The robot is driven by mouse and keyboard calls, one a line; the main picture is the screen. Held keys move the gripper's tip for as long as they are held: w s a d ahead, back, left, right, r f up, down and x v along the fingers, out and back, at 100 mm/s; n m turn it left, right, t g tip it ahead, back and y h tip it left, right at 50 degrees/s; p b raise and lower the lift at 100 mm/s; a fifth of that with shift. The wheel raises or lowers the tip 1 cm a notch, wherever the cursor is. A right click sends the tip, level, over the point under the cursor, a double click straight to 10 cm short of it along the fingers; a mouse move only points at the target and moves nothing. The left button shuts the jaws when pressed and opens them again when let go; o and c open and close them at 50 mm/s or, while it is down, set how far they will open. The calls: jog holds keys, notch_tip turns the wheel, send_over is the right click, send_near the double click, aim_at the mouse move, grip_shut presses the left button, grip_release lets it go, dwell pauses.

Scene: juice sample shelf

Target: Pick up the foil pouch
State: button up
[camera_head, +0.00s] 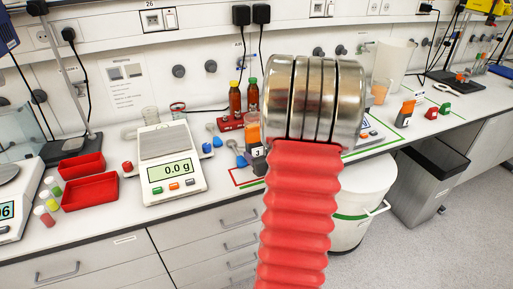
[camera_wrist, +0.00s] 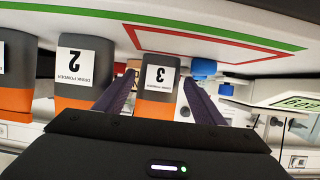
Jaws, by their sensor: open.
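Dark grey and orange packs labelled DRINK POWDER are the pouch-like things in view; I cannot tell from the pictures which is the foil pouch. In the wrist view, which looks upside down, pack 3 (camera_wrist: 158,78) stands between the two dark fingers of my gripper (camera_wrist: 158,88). The fingers are open and apart, one on each side of it, and I cannot tell if they touch it. Pack 2 (camera_wrist: 82,66) is to its left. In the head view, an orange and dark pack (camera_head: 254,134) shows beside my arm, which hides my gripper.
Another pack (camera_wrist: 14,72) is at the wrist view's left edge. In the head view, a white scale (camera_head: 172,170), red trays (camera_head: 90,190) and brown bottles (camera_head: 235,103) stand left of my arm. Another orange and dark pack (camera_head: 405,113) is to the right. A white bin (camera_head: 362,200) stands below the bench.

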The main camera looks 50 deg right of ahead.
aim_at(258, 150)
jog(key=shift+w, duration=0.1)
jog(key=shift+x, duration=2.55)
jog(key=shift+d, duration=0.1)
jog(key=c, duration=1)
jog(key=shift+r, duration=0.1)
notch_tip(258, 150, up, 18)
jog(key=shift+f, duration=0.1)
